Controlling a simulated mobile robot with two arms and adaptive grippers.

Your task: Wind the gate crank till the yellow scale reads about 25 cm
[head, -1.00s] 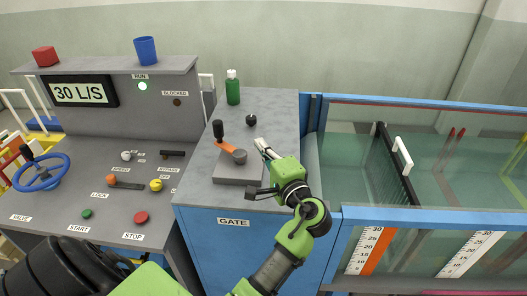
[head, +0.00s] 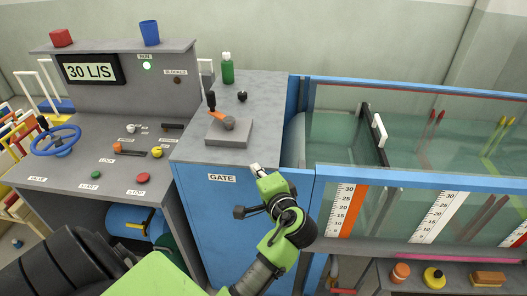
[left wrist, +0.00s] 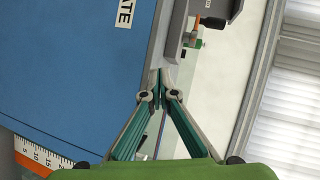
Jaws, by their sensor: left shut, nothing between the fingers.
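The gate crank (head: 217,115) has an orange arm and a black upright knob, on a grey block (head: 241,133) on the blue cabinet marked GATE (head: 221,200). My left gripper (head: 257,169) is shut and empty at the cabinet's front top edge, lower right of the crank and apart from it. In the left wrist view the closed fingertips (left wrist: 160,80) point towards the grey top. A scale with an orange band (head: 346,210) and a white scale (head: 438,217) are on the flume's front glass; neither looks clearly yellow. My right gripper is out of view.
A green bottle (head: 227,70) and a small black knob (head: 242,97) stand behind the crank. The control desk (head: 85,145) is at left. The water-filled flume (head: 430,180) is at right, with a dark panel (head: 369,140) inside.

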